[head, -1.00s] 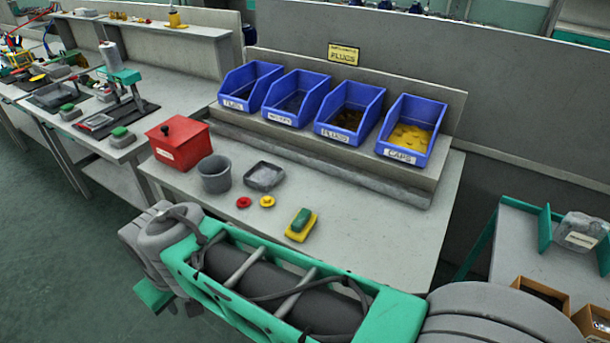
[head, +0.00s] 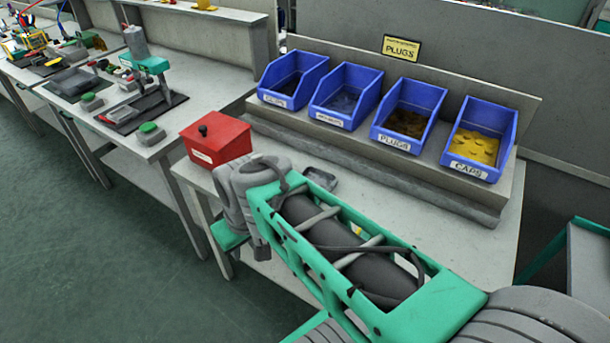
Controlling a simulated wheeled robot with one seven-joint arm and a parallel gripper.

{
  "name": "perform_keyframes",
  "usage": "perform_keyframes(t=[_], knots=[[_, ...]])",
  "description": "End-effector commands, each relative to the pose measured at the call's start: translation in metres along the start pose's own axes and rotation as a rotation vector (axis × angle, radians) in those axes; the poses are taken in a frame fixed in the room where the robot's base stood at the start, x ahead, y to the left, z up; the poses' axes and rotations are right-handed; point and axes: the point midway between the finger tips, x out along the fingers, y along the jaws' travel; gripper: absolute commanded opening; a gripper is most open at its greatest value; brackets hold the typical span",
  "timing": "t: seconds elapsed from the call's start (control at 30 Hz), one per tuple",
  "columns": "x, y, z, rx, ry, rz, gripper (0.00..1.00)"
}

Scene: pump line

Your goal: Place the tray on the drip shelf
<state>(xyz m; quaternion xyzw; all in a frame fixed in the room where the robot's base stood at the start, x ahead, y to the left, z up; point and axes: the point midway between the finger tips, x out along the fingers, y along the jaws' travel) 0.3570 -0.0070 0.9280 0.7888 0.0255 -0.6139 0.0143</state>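A small dark grey tray (head: 321,178) lies on the bench just right of the red box. My arm hides part of it. A larger flat grey tray-like item (head: 72,82) lies on the left bench. I cannot tell which surface is the drip shelf; a raised ledge (head: 440,195) carries the blue bins, and a shelf (head: 200,12) stands at the back left. My green and grey arm reaches across the near bench. My gripper is not in view, so its state and any hold do not show.
A red box (head: 215,140) stands at the bench's left corner. Several blue bins (head: 478,140) line the ledge below a yellow PLUGS sign (head: 401,48). A green press (head: 148,65) stands on the left bench (head: 190,85). Open floor (head: 100,240) lies at the lower left.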

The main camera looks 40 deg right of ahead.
Motion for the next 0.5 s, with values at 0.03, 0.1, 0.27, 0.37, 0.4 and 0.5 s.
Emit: perform_keyframes(t=[0.03,0.1,0.27,0.37,0.4,0.5], knots=[[-0.003,0.015,-0.011,-0.011,-0.008,-0.014,0.29],[0.002,0.043,-0.030,-0.061,0.003,-0.054,0.29],[0.022,0.138,-0.057,-0.171,0.137,-0.171,0.29],[0.031,0.199,-0.052,-0.211,0.284,-0.197,0.29],[0.033,0.220,-0.048,-0.222,0.342,-0.194,0.29],[0.035,0.257,-0.035,-0.239,0.458,-0.167,0.29]])
